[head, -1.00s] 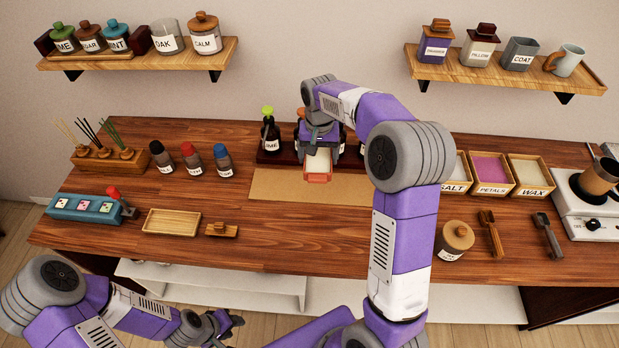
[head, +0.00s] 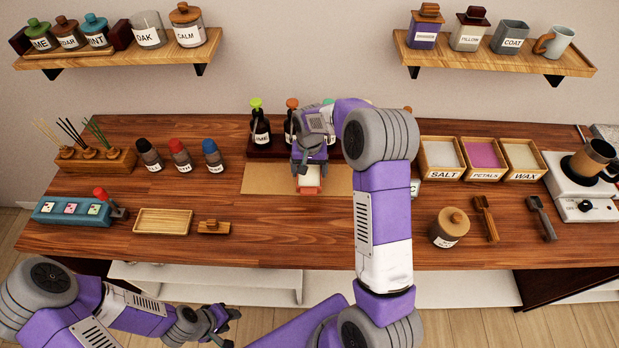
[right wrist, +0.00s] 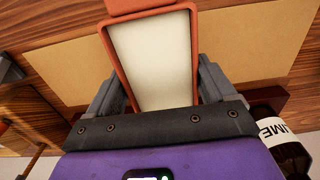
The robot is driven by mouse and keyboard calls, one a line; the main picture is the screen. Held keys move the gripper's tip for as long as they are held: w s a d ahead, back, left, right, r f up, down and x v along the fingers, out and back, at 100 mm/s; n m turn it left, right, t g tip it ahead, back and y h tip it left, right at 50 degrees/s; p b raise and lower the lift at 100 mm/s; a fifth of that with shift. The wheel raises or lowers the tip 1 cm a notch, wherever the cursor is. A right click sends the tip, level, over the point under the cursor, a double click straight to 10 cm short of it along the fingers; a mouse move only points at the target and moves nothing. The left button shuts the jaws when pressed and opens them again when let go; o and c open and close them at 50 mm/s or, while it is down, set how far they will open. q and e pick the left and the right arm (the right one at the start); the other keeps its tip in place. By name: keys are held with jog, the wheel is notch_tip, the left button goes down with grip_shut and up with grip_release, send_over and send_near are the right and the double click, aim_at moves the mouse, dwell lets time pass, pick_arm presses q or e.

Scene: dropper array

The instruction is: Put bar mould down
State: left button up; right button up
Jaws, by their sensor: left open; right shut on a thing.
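The bar mould is a reddish-orange rectangular frame with a cream fill. It shows in the head view (head: 309,178) and large in the right wrist view (right wrist: 150,62). My right gripper (head: 309,164) is shut on the bar mould, with its fingers along the mould's two sides. The mould is over the tan mat (head: 262,180); I cannot tell if it touches the mat. My left gripper (head: 228,322) is open and empty, low in front of the table's front edge.
Dropper bottles (head: 260,128) stand in a dark rack behind the mat. A wooden tray (head: 163,222) lies left of the mat. Boxes of salt (head: 442,158), petals and wax stand to the right. A lidded jar (head: 449,228) stands at the front right. The mat's left part is bare.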

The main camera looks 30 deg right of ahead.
aim_at(310, 175)
notch_tip(310, 175, down, 4)
jog(key=shift+f, duration=0.2)
jog(key=shift+f+b, duration=0.1)
jog(key=shift+b, duration=0.2)
jog(key=o, duration=1.2)
